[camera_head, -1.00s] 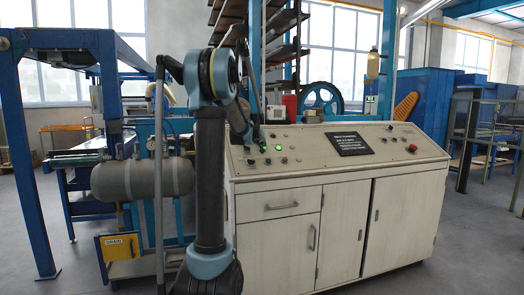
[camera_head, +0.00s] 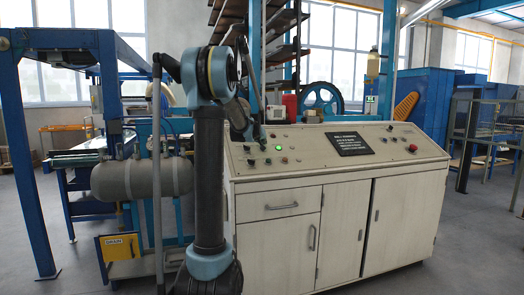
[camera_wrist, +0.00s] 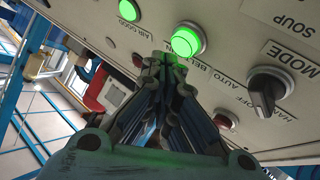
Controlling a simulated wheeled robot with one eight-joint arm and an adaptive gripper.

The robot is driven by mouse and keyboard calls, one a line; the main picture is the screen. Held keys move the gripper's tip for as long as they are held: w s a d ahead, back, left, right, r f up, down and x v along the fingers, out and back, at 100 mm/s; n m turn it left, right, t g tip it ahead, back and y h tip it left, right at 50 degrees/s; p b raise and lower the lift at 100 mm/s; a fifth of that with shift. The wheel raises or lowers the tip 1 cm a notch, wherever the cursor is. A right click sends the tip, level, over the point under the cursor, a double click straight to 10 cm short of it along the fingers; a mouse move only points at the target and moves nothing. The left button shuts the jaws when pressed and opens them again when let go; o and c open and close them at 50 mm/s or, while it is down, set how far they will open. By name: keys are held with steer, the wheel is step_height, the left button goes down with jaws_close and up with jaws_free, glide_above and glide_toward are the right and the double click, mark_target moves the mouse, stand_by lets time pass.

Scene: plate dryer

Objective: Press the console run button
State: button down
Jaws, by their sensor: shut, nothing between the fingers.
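The cream console (camera_head: 290,180) stands at centre right with a sloped panel of controls. A lit green button (camera_wrist: 187,40) bulges from the panel in the wrist view; the lit green spot on the panel (camera_head: 279,147) shows in the head view. The lettering beside it is upside down and partly hidden. My gripper (camera_wrist: 164,62) is shut and empty, its fingertips just below and left of the lit button in the wrist view. I cannot tell whether they touch the panel. In the head view my gripper (camera_head: 262,143) is at the panel's left part.
A black mode knob (camera_wrist: 268,92) is right of the fingers, and a second green lamp (camera_wrist: 128,10) is at upper left. Dark red lamps (camera_wrist: 226,120) sit close to the fingers. A black sign (camera_head: 350,143) and a red button (camera_head: 412,148) are farther right on the console.

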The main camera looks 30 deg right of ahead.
steer(key=shift+s+r, duration=0.1)
steer(key=r, duration=0.1)
steer(key=s+r, duration=0.2)
steer(key=r, duration=0.1)
steer(key=shift+s+a, duration=0.15)
steer(key=shift+a, duration=0.15)
stand_by(1.0)
steer(key=s+a+f+n+g+y, duration=0.15)
steer(key=s+a+f, duration=0.3)
steer(key=a, duration=0.55)
steer(key=s+a+f+y, duration=0.25)
steer(key=s+a, duration=0.25)
steer(key=a, duration=0.5)
steer(key=s+a+f+g+y, duration=0.1)
steer(key=s+a+f, duration=0.4)
steer(key=a, duration=0.5)
steer(key=s+a+f+n+g+y, duration=0.2)
steer(key=s+a+f, duration=0.8)
steer(key=s, duration=0.3)
steer(key=s+a+f+n+g+y, duration=0.2)
steer(key=s+a+f+y, duration=0.1)
steer(key=s+a+f, duration=0.7)
steer(key=s+a, duration=0.1)
steer(key=s, duration=0.3)
